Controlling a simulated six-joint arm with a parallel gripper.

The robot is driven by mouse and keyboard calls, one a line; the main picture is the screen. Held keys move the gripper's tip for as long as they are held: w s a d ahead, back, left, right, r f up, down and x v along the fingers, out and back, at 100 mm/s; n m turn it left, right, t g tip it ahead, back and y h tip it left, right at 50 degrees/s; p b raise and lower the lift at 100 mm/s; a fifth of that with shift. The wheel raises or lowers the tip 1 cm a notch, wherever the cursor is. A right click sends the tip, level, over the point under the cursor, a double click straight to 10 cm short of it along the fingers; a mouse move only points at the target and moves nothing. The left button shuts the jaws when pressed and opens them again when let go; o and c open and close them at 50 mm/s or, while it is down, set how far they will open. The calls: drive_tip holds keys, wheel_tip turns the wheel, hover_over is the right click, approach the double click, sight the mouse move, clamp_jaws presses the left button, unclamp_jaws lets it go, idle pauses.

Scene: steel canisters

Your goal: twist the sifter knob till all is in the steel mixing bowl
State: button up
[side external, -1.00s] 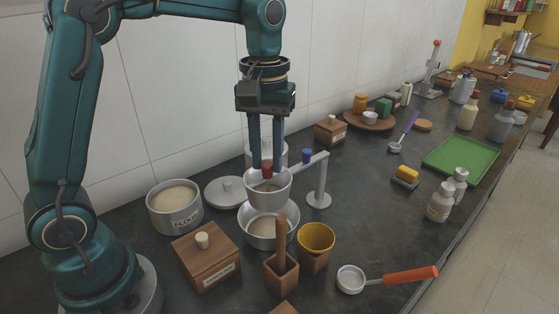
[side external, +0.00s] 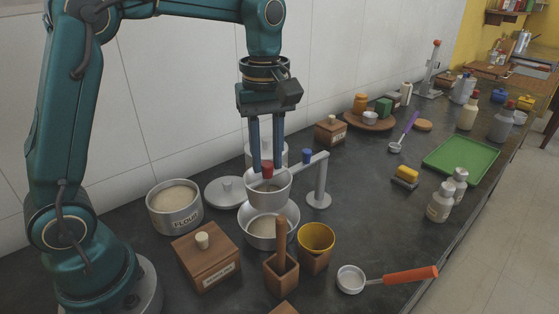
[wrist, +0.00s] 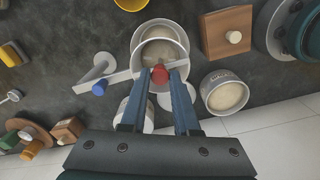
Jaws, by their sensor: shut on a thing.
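The sifter (side external: 268,190) is a metal cup on a grey stand (side external: 320,185). It hangs over the steel mixing bowl (side external: 258,236), which has pale powder in it. The red sifter knob (side external: 267,168) sits at the top of the cup. My gripper (side external: 267,166) points straight down and is shut on the red knob. In the wrist view the red knob (wrist: 160,74) lies between my fingertips, and some pale powder shows in the sifter (wrist: 160,50). How much powder is left inside is hard to tell.
An open flour canister (side external: 174,205) stands left of the bowl, with a lid (side external: 227,191) behind. A lidded wooden box (side external: 207,258), a wooden holder with a handle (side external: 281,274), a yellow-rimmed cup (side external: 316,240) and an orange-handled scoop (side external: 385,278) stand in front. A blue knob (side external: 307,155) tops the stand arm.

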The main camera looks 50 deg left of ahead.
drive_tip(key=n, duration=0.4)
drive_tip(key=shift+n, duration=0.4)
drive_tip(key=n, duration=0.4)
drive_tip(key=m, duration=1.1)
idle(0.4)
drive_tip(key=o, duration=0.8)
drive_tip(key=shift+o, duration=0.2)
